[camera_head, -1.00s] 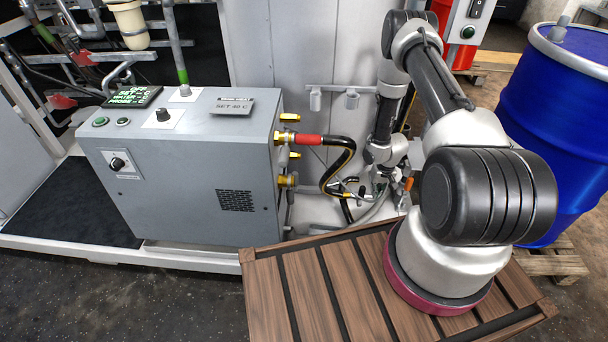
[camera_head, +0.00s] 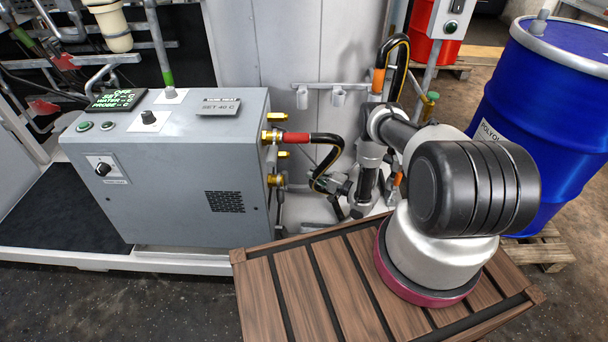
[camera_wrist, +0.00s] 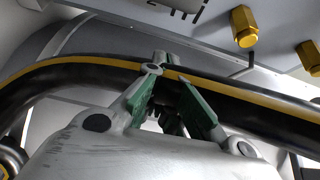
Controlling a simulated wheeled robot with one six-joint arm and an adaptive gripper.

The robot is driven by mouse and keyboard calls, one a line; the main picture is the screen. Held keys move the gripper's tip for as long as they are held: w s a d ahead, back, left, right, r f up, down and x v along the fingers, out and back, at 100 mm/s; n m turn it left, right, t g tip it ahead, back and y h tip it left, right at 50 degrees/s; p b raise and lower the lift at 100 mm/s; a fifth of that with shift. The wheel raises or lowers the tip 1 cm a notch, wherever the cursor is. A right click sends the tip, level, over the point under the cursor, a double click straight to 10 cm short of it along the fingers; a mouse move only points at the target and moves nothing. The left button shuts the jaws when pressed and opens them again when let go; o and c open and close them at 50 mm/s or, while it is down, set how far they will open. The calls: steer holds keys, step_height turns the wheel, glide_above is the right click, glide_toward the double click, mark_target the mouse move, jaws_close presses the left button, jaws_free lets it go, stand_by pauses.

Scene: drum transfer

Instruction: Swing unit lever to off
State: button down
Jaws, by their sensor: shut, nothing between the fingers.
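The grey unit (camera_head: 165,195) stands at the left in the head view. Its display (camera_head: 116,100) has a top line reading OFF. A black rotary knob (camera_head: 103,168) sits on its front and another knob (camera_head: 149,117) on top. Brass fittings (camera_head: 272,136) stick out of its right side; they also show in the wrist view (camera_wrist: 243,27). I cannot clearly make out the lever. My gripper (camera_head: 322,184) is shut and empty, low beside the unit's right side. In the wrist view its fingers (camera_wrist: 176,92) are in front of the black, yellow-striped hose (camera_wrist: 65,70); contact is unclear.
The hose's red end (camera_head: 296,138) joins an upper brass fitting, and the hose curves down close to my gripper. A wall rail (camera_head: 345,88) is behind. A blue drum (camera_head: 550,110) stands right. A slatted wooden platform (camera_head: 290,290) is in front.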

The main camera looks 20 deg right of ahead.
mark_target(285, 181)
steer(key=w+a, duration=0.3)
steer(key=a, duration=0.5)
steer(key=shift+w, duration=0.15)
